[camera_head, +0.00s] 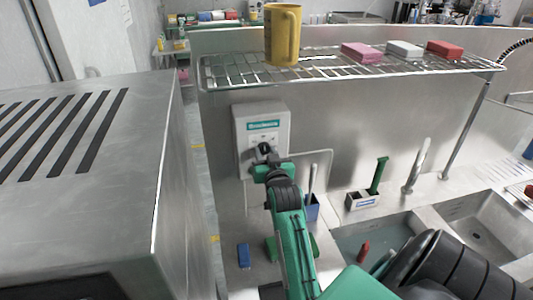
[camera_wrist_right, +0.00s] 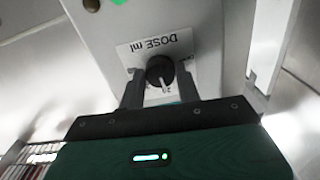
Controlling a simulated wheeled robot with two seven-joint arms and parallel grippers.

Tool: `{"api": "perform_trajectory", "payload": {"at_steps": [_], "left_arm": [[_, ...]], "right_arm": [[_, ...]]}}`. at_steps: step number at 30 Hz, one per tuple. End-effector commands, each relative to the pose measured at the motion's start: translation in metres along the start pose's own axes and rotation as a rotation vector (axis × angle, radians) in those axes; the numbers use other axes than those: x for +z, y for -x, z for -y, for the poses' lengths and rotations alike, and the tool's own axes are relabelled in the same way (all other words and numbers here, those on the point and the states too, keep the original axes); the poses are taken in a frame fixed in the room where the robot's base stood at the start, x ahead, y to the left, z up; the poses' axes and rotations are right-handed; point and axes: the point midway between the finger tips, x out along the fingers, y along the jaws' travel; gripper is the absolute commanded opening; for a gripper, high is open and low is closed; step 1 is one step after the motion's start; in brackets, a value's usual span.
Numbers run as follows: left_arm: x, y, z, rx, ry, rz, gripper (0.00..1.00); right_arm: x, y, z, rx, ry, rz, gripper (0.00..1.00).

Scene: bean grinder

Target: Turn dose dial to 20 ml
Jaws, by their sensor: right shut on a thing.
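The dispenser box (camera_head: 262,110) is pale grey with a teal label and is fixed to the steel back wall below the wire shelf. Its black dose dial (camera_wrist_right: 160,70) sits under the printed words "DOSE ml" in the right wrist view, where the picture is upside down. My right gripper (camera_wrist_right: 160,90) has one finger on each side of the dial and is shut on it. In the head view the right gripper (camera_head: 266,160) reaches the front of the box and partly hides the dial. The scale numbers are too small or covered to read. My left gripper is not in view.
A yellow jug (camera_head: 283,35) and several coloured sponges or blocks stand on the wire shelf (camera_head: 330,68) above. A sink basin (camera_head: 380,235) lies to the right, with a small caddy (camera_head: 363,200) behind it. A steel cabinet (camera_head: 80,200) stands close on the left.

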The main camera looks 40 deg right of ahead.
Motion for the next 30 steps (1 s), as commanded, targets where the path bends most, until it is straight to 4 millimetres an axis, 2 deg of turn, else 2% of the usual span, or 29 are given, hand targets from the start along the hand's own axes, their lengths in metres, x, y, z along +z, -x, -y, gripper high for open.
{"api": "perform_trajectory", "payload": {"at_steps": [9,23,24,27,30], "left_arm": [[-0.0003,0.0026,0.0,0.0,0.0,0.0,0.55],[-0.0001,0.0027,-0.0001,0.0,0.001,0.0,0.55],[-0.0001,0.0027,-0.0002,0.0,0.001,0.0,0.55],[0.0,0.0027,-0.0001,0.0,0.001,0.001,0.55],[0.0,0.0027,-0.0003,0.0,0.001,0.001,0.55]], "right_arm": [[-0.0006,-0.0002,0.0001,0.0,-0.1,-0.001,0.11],[-0.0008,-0.0003,0.0002,0.0,-0.112,-0.002,0.11],[-0.0008,-0.0003,0.0002,0.0,-0.112,-0.002,0.38],[-0.0007,-0.0002,0.0002,0.0,-0.112,-0.002,0.55],[-0.0006,-0.0002,0.0002,0.0,-0.112,-0.002,0.55]]}}
